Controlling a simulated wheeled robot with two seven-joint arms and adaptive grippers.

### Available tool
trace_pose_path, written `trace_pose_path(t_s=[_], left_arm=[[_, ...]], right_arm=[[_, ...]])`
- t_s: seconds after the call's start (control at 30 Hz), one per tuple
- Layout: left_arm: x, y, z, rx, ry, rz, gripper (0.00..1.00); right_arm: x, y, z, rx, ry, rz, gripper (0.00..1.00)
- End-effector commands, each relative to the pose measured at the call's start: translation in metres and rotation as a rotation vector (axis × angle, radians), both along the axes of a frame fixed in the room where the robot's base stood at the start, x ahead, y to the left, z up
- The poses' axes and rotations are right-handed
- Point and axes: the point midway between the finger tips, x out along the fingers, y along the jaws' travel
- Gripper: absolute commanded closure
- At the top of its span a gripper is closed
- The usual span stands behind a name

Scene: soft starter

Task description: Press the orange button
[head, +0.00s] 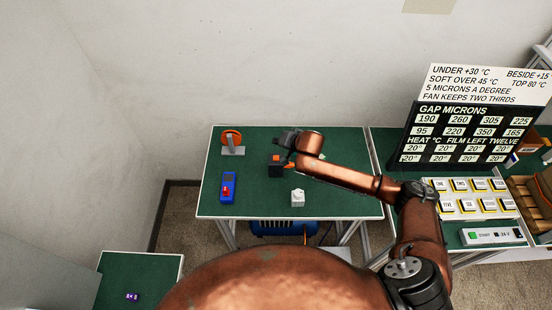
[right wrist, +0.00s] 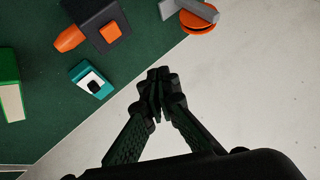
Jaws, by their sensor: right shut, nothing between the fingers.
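A black box (head: 276,171) with orange parts stands on the green table, partly hidden behind my right arm. In the right wrist view the black box (right wrist: 88,22) shows a square orange button (right wrist: 110,33) on its face and a tapered orange piece at its side. My right gripper (head: 284,138) is near the table's back edge, beyond the box. In the right wrist view its dark fingers (right wrist: 158,85) are together and empty, against the pale surface past the table edge and apart from the button. My left gripper is not in view.
An orange disc on a grey stand (head: 232,142), a blue device with a red lever (head: 228,187) and a white block (head: 298,198) are on the table. A teal block (right wrist: 91,80) lies near the box. Signboards (head: 470,130) and labelled keys (head: 470,197) are at right.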

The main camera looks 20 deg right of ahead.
Motion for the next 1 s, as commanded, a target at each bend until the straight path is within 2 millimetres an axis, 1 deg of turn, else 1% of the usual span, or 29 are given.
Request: trace_pose_path(t_s=[0.27,0.57,0.7,0.8,1.0], left_arm=[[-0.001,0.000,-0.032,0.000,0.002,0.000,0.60],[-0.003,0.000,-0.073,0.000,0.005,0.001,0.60],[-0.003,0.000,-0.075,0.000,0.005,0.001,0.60],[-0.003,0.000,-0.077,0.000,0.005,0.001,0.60],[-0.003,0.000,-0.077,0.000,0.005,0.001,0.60]], right_arm=[[0.000,0.000,-0.029,-0.002,0.001,0.001,1.00],[0.000,0.000,-0.064,-0.001,0.001,0.001,1.00],[-0.001,0.001,-0.077,0.001,0.003,-0.001,1.00],[0.000,0.000,-0.083,0.000,0.002,0.001,1.00],[0.000,0.000,-0.085,-0.001,0.000,0.001,1.00]])
